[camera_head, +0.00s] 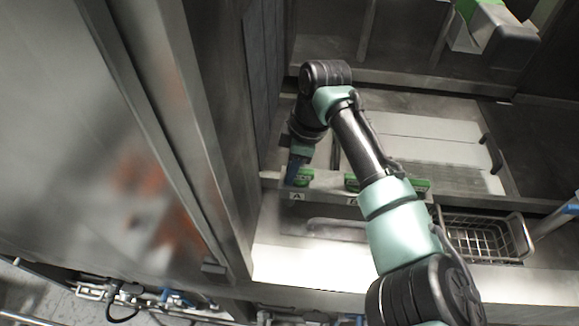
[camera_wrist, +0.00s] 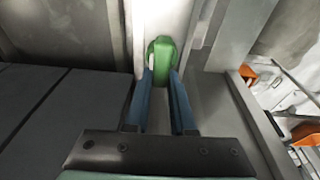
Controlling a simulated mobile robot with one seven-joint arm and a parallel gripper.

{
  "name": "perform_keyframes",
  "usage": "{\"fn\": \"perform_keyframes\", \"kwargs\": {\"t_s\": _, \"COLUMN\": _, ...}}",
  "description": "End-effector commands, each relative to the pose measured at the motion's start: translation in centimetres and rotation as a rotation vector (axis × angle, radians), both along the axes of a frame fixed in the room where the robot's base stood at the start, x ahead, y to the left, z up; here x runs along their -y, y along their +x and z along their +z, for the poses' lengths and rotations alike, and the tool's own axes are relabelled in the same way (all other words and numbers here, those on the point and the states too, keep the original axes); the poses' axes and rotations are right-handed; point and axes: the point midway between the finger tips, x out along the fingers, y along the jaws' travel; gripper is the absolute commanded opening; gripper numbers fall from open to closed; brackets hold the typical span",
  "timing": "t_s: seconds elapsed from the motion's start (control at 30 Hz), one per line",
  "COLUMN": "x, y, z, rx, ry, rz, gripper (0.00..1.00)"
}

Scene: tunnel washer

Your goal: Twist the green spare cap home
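A green cap (camera_wrist: 163,49) shows upright at the top middle of the wrist view, against a pale grey strip. My gripper (camera_wrist: 162,72) has its two blue fingers apart, with the tips on either side of the cap's lower part. Whether they press on it I cannot tell. In the head view my gripper (camera_head: 293,178) points down at a green piece (camera_head: 304,176) on the ledge above label A (camera_head: 297,197) and partly hides it. More green pieces (camera_head: 421,184) are along the same ledge to the right, partly behind my arm. I cannot tell which is the spare.
A wire basket (camera_head: 484,238) hangs at the right of the ledge. A tall steel wall (camera_head: 215,130) stands close on the left of my gripper. A green and white block (camera_head: 490,35) is at the top right. Orange parts (camera_wrist: 305,132) show at the wrist view's right.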

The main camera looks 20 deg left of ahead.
Motion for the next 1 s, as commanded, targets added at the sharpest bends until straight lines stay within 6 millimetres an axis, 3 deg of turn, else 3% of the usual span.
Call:
{"fn": "perform_keyframes", "kwargs": {"t_s": 0.03, "x": 1.8, "y": -0.3, "z": -1.7, "rx": -0.023, "ry": -0.046, "rz": -0.021, "gripper": 0.35}}
{"fn": "perform_keyframes", "kwargs": {"t_s": 0.17, "x": 1.8, "y": -0.3, "z": -1.7, "rx": -0.022, "ry": -0.046, "rz": -0.02, "gripper": 0.58}}
{"fn": "perform_keyframes", "kwargs": {"t_s": 0.47, "x": 1.8, "y": -0.3, "z": -0.5, "rx": -0.023, "ry": -0.045, "rz": -0.02, "gripper": 0.59}}
{"fn": "perform_keyframes", "kwargs": {"t_s": 1.0, "x": 1.5, "y": 0.0, "z": 4.7, "rx": -0.011, "ry": -0.038, "rz": -0.02, "gripper": 0.6}}
